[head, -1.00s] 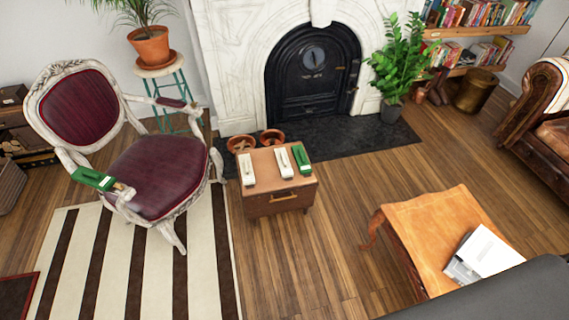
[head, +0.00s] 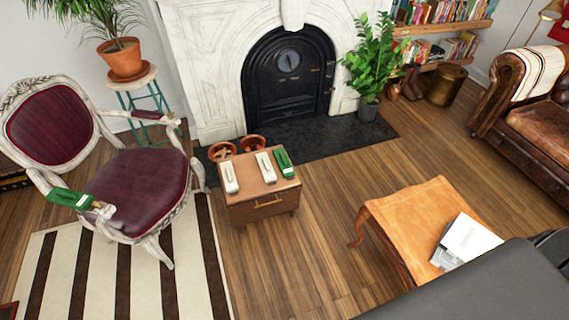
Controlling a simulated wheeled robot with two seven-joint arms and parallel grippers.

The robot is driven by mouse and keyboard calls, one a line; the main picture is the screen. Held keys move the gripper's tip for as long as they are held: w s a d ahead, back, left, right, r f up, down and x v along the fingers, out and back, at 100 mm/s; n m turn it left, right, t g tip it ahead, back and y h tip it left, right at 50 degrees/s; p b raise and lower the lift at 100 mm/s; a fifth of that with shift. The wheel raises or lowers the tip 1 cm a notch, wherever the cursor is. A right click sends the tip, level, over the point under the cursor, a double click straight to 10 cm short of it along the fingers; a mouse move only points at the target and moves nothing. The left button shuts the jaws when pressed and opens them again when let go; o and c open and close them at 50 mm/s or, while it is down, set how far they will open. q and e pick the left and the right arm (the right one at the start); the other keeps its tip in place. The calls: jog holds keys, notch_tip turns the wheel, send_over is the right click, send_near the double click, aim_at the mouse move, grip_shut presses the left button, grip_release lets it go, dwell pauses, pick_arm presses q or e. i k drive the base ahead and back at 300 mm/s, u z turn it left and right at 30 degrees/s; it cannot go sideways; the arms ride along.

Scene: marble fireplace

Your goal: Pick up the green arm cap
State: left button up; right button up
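One green cap (head: 283,163) lies on the top of a small wooden cabinet (head: 262,208), at its right side. Two white caps of similar shape, a left one (head: 230,178) and a middle one (head: 265,167), lie beside it. Another green piece (head: 68,198) sits on the near armrest of the maroon-and-white armchair (head: 140,190). The armchair's far armrest has a maroon pad (head: 147,115). Neither of my grippers is in view.
An orange-brown table (head: 400,215) with books (head: 465,240) stands right of the cabinet. A dark grey surface (head: 490,285) fills the lower right. Terracotta pots (head: 222,151) stand behind the cabinet. The wooden floor (head: 320,215) between cabinet and table is clear.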

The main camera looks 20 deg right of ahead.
aim_at(287, 170)
jog(key=u, duration=0.35)
jog(key=i, duration=1.95)
jog(key=z, duration=3.2)
